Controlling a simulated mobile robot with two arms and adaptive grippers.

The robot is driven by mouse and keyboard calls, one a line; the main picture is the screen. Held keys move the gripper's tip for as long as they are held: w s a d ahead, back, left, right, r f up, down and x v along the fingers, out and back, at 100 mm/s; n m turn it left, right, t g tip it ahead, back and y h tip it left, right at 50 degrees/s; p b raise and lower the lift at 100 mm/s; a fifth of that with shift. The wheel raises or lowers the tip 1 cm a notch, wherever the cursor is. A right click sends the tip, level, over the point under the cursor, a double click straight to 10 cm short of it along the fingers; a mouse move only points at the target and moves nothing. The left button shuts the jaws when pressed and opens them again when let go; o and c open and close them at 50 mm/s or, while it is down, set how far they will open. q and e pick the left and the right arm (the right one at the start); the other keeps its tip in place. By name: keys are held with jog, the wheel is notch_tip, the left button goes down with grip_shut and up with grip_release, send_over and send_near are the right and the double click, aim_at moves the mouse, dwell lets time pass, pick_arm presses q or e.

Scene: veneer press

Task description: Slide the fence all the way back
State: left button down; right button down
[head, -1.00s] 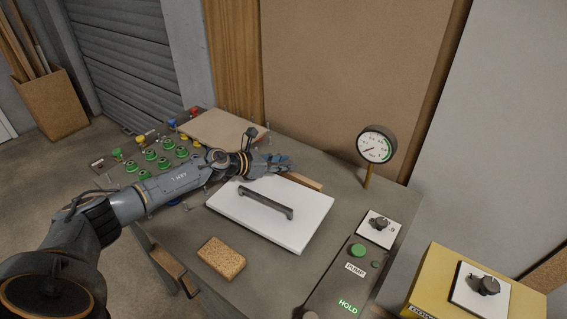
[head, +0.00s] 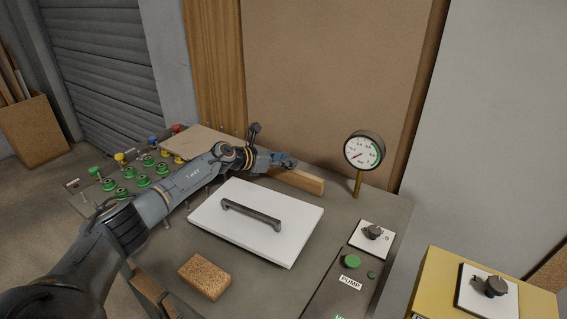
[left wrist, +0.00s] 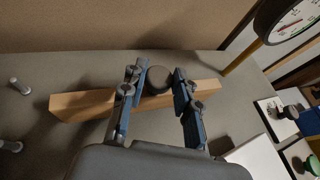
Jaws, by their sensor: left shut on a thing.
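The fence is a long wooden bar (head: 304,182) lying across the back of the grey press table, behind the white plate. The hand hides part of the fence in the head view. A strip of bare table shows behind the fence. My right gripper is not in view.
A white plate (head: 285,240) with a dark handle (head: 250,212) lies in front of the fence. A pressure gauge (head: 364,150) on a post stands near the fence's right end. A cork block (head: 205,277) is at the front; green knobs (head: 142,181) are at left.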

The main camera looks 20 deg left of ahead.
pick_arm(q)
jog(key=c, duration=1.3)
grip_release()
jog(key=shift+w+r, duration=0.1)
jog(key=shift+r, duration=0.1)
jog(key=o, duration=0.3)
jog(key=shift+w+f, duration=0.2)
jog(key=shift+f, duration=0.05)
jog(key=v, duration=1.2)
jog(key=shift+d, duration=0.1)
